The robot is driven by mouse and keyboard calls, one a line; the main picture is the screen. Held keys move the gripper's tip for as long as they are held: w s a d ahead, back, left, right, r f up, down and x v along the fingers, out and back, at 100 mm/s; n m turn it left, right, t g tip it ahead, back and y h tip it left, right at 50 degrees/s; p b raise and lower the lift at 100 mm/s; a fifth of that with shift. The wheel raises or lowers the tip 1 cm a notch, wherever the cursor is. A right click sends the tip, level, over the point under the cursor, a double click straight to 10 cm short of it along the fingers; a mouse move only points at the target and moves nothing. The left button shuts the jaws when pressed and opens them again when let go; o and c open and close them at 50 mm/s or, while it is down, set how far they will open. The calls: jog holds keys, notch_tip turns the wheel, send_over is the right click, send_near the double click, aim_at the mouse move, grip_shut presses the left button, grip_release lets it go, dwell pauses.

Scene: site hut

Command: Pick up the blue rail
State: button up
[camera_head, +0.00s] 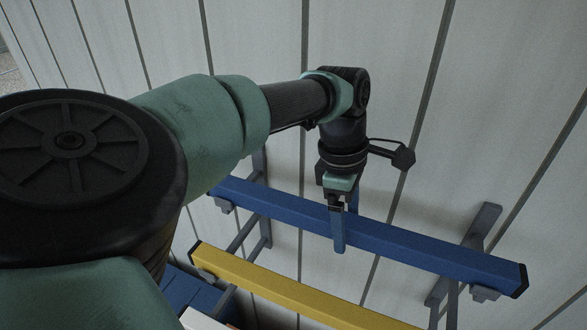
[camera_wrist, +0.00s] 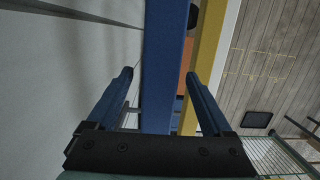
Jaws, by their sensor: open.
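The blue rail (camera_head: 430,252) is a long square bar with black end caps, lying across grey brackets against the panelled wall. My gripper (camera_head: 345,222) is over the middle part of the rail, pointing down. One blue finger shows in front of the rail; the other is mostly hidden behind it. In the wrist view the blue rail (camera_wrist: 162,65) runs between the two spread fingers of my gripper (camera_wrist: 160,85), with a gap on both sides. The jaws are open and hold nothing.
A yellow rail (camera_head: 290,290) lies parallel, lower and nearer, and also shows beside the blue one in the wrist view (camera_wrist: 207,45). Grey brackets (camera_head: 485,225) carry the rails. The pale panelled wall (camera_head: 400,60) is close behind the blue rail.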

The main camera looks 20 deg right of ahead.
grip_shut()
dwell(0.3)
jog(key=shift+w+r, duration=0.1)
jog(key=shift+r, duration=0.05)
